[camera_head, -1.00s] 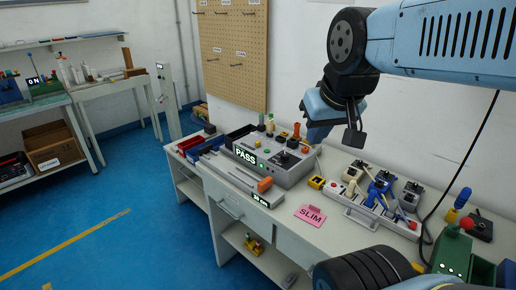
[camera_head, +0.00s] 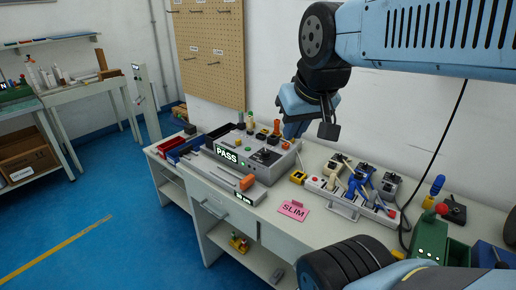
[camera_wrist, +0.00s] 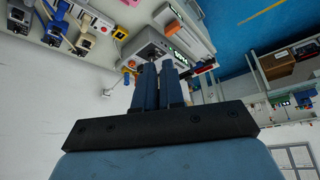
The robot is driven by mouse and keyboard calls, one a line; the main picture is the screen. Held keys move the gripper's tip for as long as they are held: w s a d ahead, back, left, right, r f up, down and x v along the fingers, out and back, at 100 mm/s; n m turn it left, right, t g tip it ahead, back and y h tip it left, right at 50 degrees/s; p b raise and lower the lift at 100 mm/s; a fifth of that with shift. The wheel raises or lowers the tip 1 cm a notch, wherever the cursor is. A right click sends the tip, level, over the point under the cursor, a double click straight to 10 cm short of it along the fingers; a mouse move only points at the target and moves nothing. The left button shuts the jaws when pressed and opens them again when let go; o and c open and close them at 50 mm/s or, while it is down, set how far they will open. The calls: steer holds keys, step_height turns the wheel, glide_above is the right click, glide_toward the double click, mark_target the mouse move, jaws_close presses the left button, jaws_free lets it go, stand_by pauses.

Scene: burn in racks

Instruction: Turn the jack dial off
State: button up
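The grey test box (camera_head: 245,163) with a lit PASS display stands on the workbench. Its top carries a black dial-like part (camera_head: 266,155), red, orange and green knobs and green lights. No jack label is readable, so I cannot tell which control is the jack dial or its setting. My gripper (camera_head: 292,131) hangs above and behind the box's right end, pointing down, apart from it. In the wrist view, its two blue fingers (camera_wrist: 159,68) are close together with nothing visible between them. They partly hide the box (camera_wrist: 152,46) there.
A pink SLIM card (camera_head: 293,210) lies at the bench front. A pale power strip (camera_head: 350,203) with several plugs is to the right, near a green box (camera_head: 430,238). Blue and red trays (camera_head: 181,150) lie left. A pegboard (camera_head: 208,50) hangs behind.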

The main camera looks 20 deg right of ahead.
steer(key=shift+o, duration=0.7)
steer(key=shift+w+r, duration=0.1)
steer(key=shift+w, duration=0.2)
steer(key=o, duration=0.8)
steer(key=w+m, duration=0.1)
steer(key=w, duration=0.2)
steer(key=w+d+m+g, duration=0.1)
steer(key=w+m, duration=0.3)
steer(key=w, duration=0.1)
steer(key=shift+w+d+r+g, duration=0.15)
steer(key=shift+w+r+g, duration=0.05)
steer(key=shift+w+g, duration=0.2)
steer(key=shift+c, duration=0.2)
steer(key=w+m, duration=0.1)
steer(key=w, duration=0.1)
steer(key=w+f+m, duration=0.1)
steer(key=w+d+m+g, duration=0.1)
steer(key=w, duration=0.1)
steer(key=shift+w+f, duration=0.15)
steer(key=shift+w, duration=0.2)
steer(key=m+g, duration=0.3)
steer(key=m, duration=0.7)
glide_above(267, 151)
step_height(267, 151, down, 11)
step_height(267, 151, down, 13)
steer(key=shift+f, duration=0.1)
steer(key=shift+n, duration=0.3)
steer(key=c, duration=1)
